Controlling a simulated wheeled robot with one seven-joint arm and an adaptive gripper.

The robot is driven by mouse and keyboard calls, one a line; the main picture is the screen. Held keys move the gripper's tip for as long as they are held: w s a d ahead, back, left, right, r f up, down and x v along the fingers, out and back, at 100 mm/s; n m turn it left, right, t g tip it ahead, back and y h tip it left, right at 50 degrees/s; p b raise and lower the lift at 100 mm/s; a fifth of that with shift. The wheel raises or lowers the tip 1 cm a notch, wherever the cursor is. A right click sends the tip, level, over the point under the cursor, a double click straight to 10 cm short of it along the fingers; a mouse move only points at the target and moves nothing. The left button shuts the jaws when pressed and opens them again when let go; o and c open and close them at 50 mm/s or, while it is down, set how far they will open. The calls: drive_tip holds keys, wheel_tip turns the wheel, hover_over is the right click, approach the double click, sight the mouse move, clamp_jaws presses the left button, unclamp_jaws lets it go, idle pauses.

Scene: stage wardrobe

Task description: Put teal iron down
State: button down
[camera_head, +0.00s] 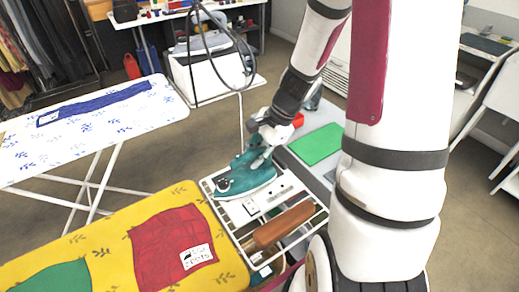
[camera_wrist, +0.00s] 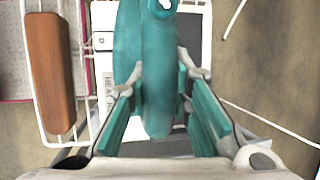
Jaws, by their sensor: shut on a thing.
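The teal iron (camera_head: 245,180) is at the upper left part of a white wire rack (camera_head: 248,236), its pointed end toward the left. My gripper (camera_head: 264,146) is shut on the iron's upper part from above. In the wrist view the iron (camera_wrist: 157,75) runs between the two fingers of my gripper (camera_wrist: 163,82), and its far end is cut off by the top edge. A white plate with lettering (camera_wrist: 104,68) lies below and beside it. I cannot tell whether the iron's sole touches the rack.
A brown wooden block (camera_head: 283,225) lies on the rack. A yellow ironing board (camera_head: 120,262) with red cloth (camera_head: 172,245) is at the left. A white ironing board (camera_head: 100,130) stands behind. A green pad (camera_head: 317,144) lies right of the rack. Another iron (camera_head: 200,42) stands at the back.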

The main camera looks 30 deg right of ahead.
drive_tip(key=shift+w+d+f, duration=0.7)
drive_tip(key=shift+w+d, duration=0.15)
drive_tip(key=shift+w, duration=0.1)
drive_tip(key=shift+w+d+f, duration=0.65)
drive_tip(key=shift+w+d, duration=0.15)
drive_tip(key=shift+w, duration=0.1)
drive_tip(key=shift+w+d+f, duration=0.7)
drive_tip(key=shift+w+d, duration=0.15)
drive_tip(key=shift+w, duration=0.1)
drive_tip(key=shift+f, duration=0.15)
drive_tip(key=c, duration=1.4)
unclamp_jaws()
drive_tip(key=shift+c, duration=0.2)
